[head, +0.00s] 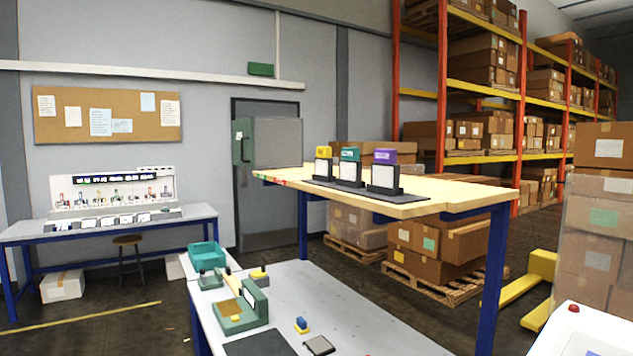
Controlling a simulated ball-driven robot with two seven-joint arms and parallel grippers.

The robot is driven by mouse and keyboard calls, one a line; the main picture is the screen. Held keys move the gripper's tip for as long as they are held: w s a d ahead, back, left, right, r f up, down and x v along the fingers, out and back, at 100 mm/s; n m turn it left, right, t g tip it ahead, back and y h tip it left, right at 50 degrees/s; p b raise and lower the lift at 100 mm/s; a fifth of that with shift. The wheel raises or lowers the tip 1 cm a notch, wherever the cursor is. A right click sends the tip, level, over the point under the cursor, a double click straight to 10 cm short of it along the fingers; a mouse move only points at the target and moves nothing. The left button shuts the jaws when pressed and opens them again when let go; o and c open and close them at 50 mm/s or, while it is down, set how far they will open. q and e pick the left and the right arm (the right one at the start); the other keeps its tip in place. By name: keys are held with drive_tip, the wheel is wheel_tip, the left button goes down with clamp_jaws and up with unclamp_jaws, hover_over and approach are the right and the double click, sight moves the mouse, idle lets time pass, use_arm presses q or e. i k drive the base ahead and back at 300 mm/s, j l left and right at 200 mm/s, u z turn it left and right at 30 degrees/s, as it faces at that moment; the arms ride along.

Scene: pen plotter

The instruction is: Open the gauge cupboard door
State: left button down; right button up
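A grey box-shaped cupboard (278,142), which I take to be the gauge cupboard, stands at the far left end of the tall wooden-topped table. Its narrow left face is a green door (242,143) with a handle on it, seen at a steep angle. The door looks shut against the grey body, with no gap that I can make out. The inside of the cupboard is hidden. Neither of my grippers is in view.
The tall wooden table (440,190) carries a dark stand with yellow, teal and purple-topped units (350,172). A lower grey bench (330,290) in front holds a teal bin (203,257) and green fixtures. Open floor lies left, before a workbench (195,213).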

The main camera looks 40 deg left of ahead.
sight(243, 129)
drive_tip(key=i+j, duration=0.1)
drive_tip(key=j, duration=0.4)
drive_tip(key=i+j+z, duration=0.1)
drive_tip(key=j, duration=0.4)
drive_tip(key=i+j, duration=0.1)
drive_tip(key=j, duration=0.4)
drive_tip(key=i+j+z, duration=0.1)
drive_tip(key=j, duration=0.35)
